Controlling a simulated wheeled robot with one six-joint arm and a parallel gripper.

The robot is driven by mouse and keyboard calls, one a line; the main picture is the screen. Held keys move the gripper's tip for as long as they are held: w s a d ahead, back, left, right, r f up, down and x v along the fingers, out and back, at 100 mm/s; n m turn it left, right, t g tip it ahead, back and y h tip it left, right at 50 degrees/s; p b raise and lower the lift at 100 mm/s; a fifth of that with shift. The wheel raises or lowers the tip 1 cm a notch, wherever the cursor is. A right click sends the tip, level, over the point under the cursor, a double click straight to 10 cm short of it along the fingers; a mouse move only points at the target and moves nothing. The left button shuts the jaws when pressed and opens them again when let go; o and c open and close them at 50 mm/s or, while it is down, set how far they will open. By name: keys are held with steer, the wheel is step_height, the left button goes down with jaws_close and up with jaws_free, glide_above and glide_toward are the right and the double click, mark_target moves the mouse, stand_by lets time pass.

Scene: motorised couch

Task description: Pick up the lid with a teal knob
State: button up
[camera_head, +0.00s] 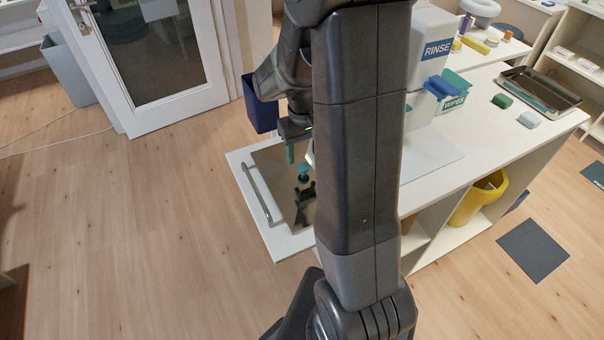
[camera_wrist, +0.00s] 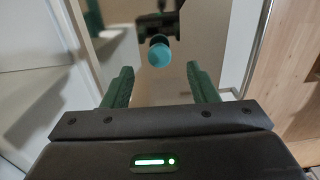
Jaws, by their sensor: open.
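The teal knob (camera_head: 303,172) stands up from a shiny, mirror-like lid (camera_head: 273,170), which lies in a white, pulled-out drawer or tray with a bar handle. In the wrist view the knob (camera_wrist: 160,54) is ahead of my gripper, centred between the two fingers but beyond their tips. The lid (camera_wrist: 207,45) shows there as a brownish reflecting surface, with a dark reflection of my gripper in it. My gripper (camera_head: 300,154) is open and empty, close above the knob; its green fingers (camera_wrist: 160,84) are apart. My arm hides the lid's right part in the head view.
The white drawer front with its bar handle (camera_head: 257,194) sticks out to the left of the counter. A white RINSE box (camera_head: 432,50) and teal WIPES box (camera_head: 454,102) stand on the counter. A dark blue bin (camera_head: 260,104) is behind.

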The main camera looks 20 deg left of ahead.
mark_target(303, 166)
steer(key=shift+f, duration=2.3)
steer(key=shift+c, duration=0.4)
jaws_close()
